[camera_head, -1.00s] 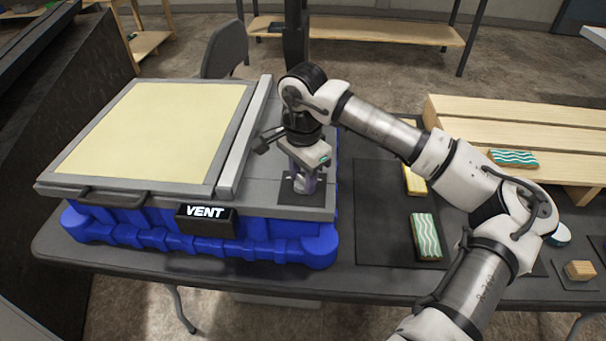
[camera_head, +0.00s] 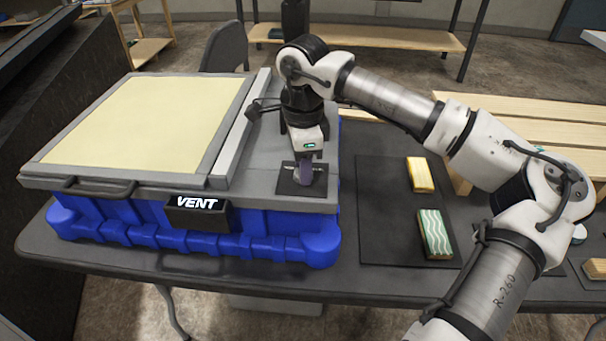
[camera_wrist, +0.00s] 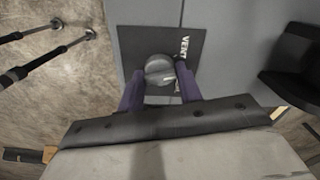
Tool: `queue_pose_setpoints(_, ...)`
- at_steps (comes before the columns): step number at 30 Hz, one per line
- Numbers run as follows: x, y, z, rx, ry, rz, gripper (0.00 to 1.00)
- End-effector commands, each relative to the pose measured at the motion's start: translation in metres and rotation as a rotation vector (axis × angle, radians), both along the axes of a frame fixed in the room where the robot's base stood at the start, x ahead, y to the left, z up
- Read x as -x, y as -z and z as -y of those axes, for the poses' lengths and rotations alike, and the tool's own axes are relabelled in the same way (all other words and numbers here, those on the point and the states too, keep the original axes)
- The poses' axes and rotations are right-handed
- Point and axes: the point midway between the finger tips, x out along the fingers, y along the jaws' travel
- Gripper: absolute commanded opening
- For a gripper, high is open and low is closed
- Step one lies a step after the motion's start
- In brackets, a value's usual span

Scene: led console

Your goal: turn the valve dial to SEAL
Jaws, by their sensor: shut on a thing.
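The valve dial (camera_wrist: 159,70) is a round grey knob on a dark square plate (camera_wrist: 125,38) on top of the console. In the wrist view, the word VENT is printed on the plate, to the right of the dial. In the head view, the plate (camera_head: 287,186) is at the console's right end, and my gripper largely hides the dial. My gripper (camera_head: 305,178) points down over the plate; its two purple fingers (camera_wrist: 158,82) are shut on the dial, one on each side. The console's display (camera_head: 197,203) reads VENT. The SEAL mark is not visible.
The console has a pale yellow panel (camera_head: 140,120), a raised grey bar (camera_head: 240,130) left of my gripper and a blue base (camera_head: 190,243). Right of it, a dark mat (camera_head: 385,225) holds a yellow block (camera_head: 420,174) and a green wavy-striped block (camera_head: 436,234).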

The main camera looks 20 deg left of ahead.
Motion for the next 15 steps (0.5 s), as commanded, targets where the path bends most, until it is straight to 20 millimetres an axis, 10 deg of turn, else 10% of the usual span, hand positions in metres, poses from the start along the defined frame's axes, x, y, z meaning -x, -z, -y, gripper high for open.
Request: queue_pose_setpoints(15,-0.0007,0.0027,0.0005,0.001,0.494,0.003,0.12)
